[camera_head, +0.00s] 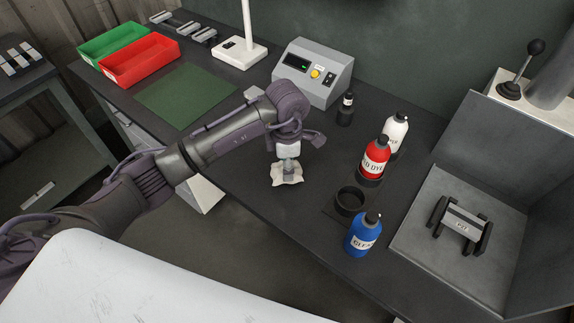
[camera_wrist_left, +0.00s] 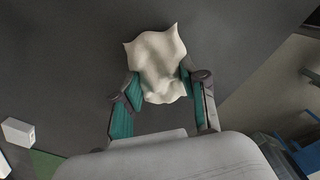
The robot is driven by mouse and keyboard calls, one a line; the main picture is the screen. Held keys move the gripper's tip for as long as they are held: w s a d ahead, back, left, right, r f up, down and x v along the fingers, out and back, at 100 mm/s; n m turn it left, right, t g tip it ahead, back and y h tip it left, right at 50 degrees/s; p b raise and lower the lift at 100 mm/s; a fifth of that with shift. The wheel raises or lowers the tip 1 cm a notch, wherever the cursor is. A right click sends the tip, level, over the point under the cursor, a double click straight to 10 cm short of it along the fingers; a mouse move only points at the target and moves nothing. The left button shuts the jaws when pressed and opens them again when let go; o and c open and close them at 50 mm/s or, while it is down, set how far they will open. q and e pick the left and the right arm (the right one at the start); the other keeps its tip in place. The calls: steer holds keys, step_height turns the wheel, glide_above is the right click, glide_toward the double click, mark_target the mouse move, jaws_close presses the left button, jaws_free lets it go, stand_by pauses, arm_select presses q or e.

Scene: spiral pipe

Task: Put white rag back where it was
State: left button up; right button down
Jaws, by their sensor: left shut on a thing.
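The white rag (camera_head: 287,178) is a small crumpled cloth near the front edge of the dark workbench, in the middle of the head view. My left gripper (camera_head: 288,163) points down onto it and is shut on it. In the left wrist view the rag (camera_wrist_left: 158,62) sits between the two teal-padded fingers of my left gripper (camera_wrist_left: 160,88), pinched at its near part. I cannot tell whether the rag touches the bench top. My right gripper is not in view.
A blue bottle (camera_head: 361,236), red bottle (camera_head: 375,160), white bottle (camera_head: 396,133) and black ring holder (camera_head: 350,201) stand right of the rag. A grey control box (camera_head: 313,72) is behind. A green mat (camera_head: 185,96) and red bin (camera_head: 139,62) lie left. The bench around the rag is clear.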

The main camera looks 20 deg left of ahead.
arm_select(q)
steer(key=shift+f, duration=0.85)
steer(key=o, duration=1)
steer(key=shift+r, duration=0.3)
steer(key=shift+w+r, duration=0.1)
steer(key=shift+r, duration=0.25)
step_height(320, 180, up, 10)
steer(key=b, duration=0.2)
steer(key=shift+f+b, duration=0.2)
steer(key=shift+b, duration=0.2)
steer(key=shift+r, duration=0.7)
